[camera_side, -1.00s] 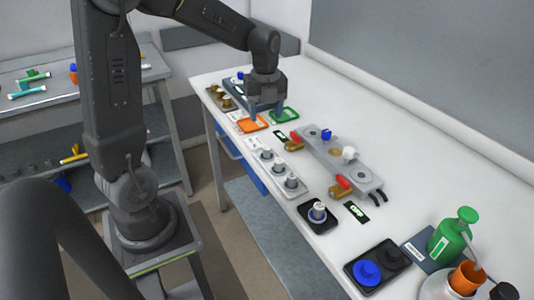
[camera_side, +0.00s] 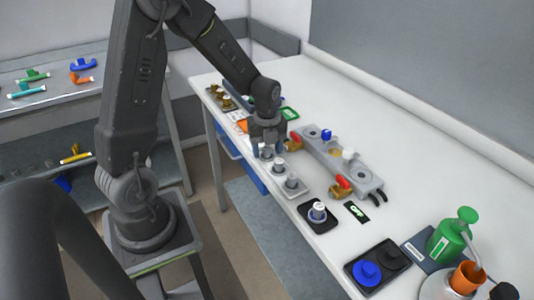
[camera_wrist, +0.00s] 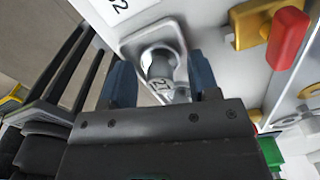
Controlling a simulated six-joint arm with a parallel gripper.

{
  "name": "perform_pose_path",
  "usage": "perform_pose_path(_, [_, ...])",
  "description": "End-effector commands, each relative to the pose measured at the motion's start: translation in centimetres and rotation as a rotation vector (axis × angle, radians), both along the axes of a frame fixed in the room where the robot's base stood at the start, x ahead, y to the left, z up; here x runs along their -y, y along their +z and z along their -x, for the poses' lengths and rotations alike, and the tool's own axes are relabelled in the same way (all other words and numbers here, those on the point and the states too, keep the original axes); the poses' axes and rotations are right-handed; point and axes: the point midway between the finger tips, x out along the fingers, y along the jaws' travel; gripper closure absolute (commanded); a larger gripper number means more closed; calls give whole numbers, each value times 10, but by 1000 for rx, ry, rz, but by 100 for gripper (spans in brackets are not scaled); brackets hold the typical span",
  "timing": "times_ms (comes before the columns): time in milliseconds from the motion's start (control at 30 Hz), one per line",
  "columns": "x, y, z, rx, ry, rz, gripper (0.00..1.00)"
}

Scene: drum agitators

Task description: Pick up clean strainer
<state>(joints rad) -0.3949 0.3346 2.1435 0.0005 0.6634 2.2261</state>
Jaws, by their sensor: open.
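Three grey cylinders with pale tops, apparently the clean strainers, stand in a row on a light tray (camera_side: 304,190): the near one (camera_side: 291,181), the middle one (camera_side: 279,165) and the far one (camera_side: 266,153). My gripper (camera_side: 267,150) is open and points down at the far one. In the wrist view its blue fingers stand on either side of a metallic cylinder (camera_wrist: 159,68) with a small numbered label. I cannot tell whether the fingers touch it. My gripper's body hides the cylinder's lower part in that view.
A similar part (camera_side: 318,211) sits on a black tray near the front edge. The grey manifold (camera_side: 335,160) with red-handled valves lies just right of the row. A green pump bottle (camera_side: 449,242) stands at the front right.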

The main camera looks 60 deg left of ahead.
Motion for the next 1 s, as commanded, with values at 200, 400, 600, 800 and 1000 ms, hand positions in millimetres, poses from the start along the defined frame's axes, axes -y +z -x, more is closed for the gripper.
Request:
perform_pose_path(200, [0,0,0,0,0,0,53])
perform_pose_path(400, [0,1,0,0,0,0,72])
perform_pose_path(600, [0,1,0,0,0,0,91])
perform_pose_path(800, [0,1,0,0,0,0,99])
perform_pose_path(1000, [0,4,0,1,0,-1,99])
